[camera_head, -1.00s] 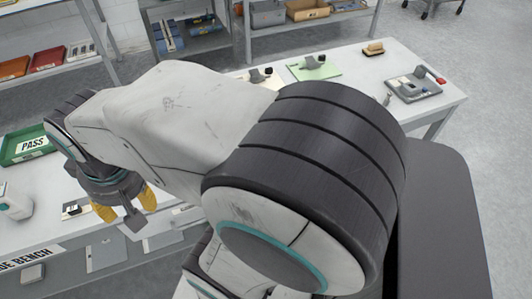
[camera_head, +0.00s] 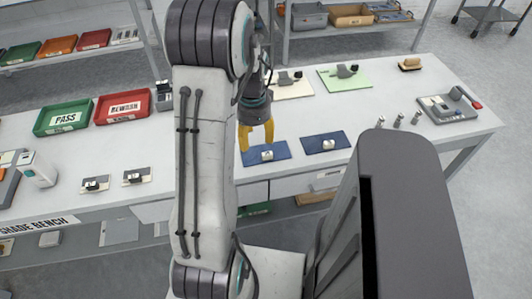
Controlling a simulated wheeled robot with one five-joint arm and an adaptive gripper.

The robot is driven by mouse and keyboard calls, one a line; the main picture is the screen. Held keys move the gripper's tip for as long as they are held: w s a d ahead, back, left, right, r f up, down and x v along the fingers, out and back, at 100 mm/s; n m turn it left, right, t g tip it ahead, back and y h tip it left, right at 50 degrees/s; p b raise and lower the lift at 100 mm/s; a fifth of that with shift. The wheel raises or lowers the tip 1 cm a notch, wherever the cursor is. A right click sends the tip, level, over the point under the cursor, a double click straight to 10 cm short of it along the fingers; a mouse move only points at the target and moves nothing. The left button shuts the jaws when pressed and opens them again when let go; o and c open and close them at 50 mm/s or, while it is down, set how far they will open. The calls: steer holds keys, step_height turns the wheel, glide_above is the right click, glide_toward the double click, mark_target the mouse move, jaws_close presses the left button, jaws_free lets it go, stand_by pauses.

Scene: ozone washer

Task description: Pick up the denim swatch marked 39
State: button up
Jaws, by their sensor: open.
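Two dark blue denim swatches lie flat on the white bench. The left blue swatch (camera_head: 281,151) and the right blue swatch (camera_head: 341,138) each carry a small pale piece on top. I cannot read the number 39 on either one. My gripper (camera_head: 256,145) points down with its yellow fingers apart and nothing seen between them. In the picture it overlaps the back left part of the left swatch. I cannot tell its height above that swatch. The right swatch is to the right of my gripper, in clear view.
A green PASS tray (camera_head: 62,130) and a red REWASH tray (camera_head: 121,118) stand at left. Behind the swatches lie a cream mat (camera_head: 302,90) and a green mat (camera_head: 357,80) with dark tools. Small metal pieces (camera_head: 398,121) and a grey device (camera_head: 447,108) are at right.

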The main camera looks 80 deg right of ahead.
mark_target(268, 155)
steer(key=shift+m, duration=0.9)
steer(key=s, duration=0.1)
steer(key=s+f, duration=0.2)
steer(key=shift+s+d+f, duration=0.1)
steer(key=shift+s+d, duration=0.2)
steer(key=shift+s+f, duration=0.1)
steer(key=shift+f, duration=0.55)
steer(key=shift+d+f+p, duration=0.2)
steer(key=shift+f+p, duration=0.15)
steer(key=shift+f, duration=2.4)
jaws_close()
